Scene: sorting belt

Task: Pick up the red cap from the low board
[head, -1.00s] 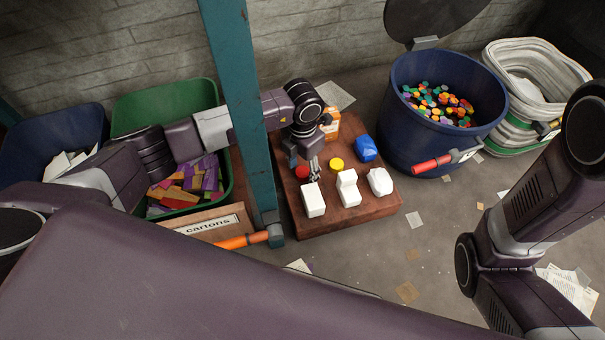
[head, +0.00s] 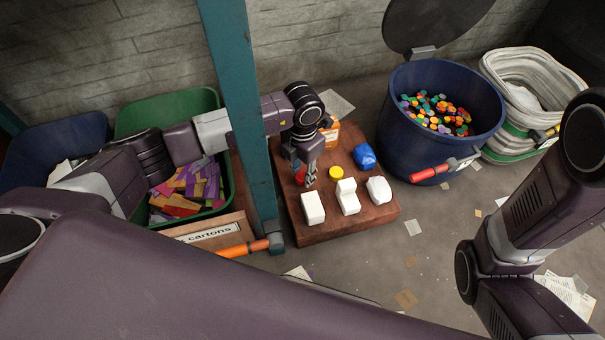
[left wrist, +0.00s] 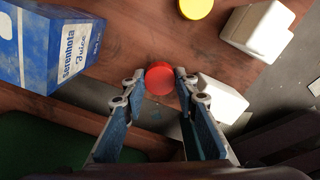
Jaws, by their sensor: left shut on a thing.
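The red cap (left wrist: 159,78) is between the two fingertips of my left gripper (left wrist: 160,88) in the left wrist view, with a finger against each side. In the head view the red cap (head: 300,174) shows in part beside the fingers of my left gripper (head: 307,178). The gripper is shut on the cap, low over the brown low board (head: 330,225). I cannot tell whether the cap still touches the board. My right gripper is not in view; only part of my right arm shows at the right.
On the board are a yellow cap (head: 336,172), a blue crumpled thing (head: 364,157), an orange carton (head: 329,134) and white pieces (head: 347,197). A teal post (head: 243,110) stands left of the board. A blue bin (head: 430,120) of caps stands right, a green bin (head: 217,115) left.

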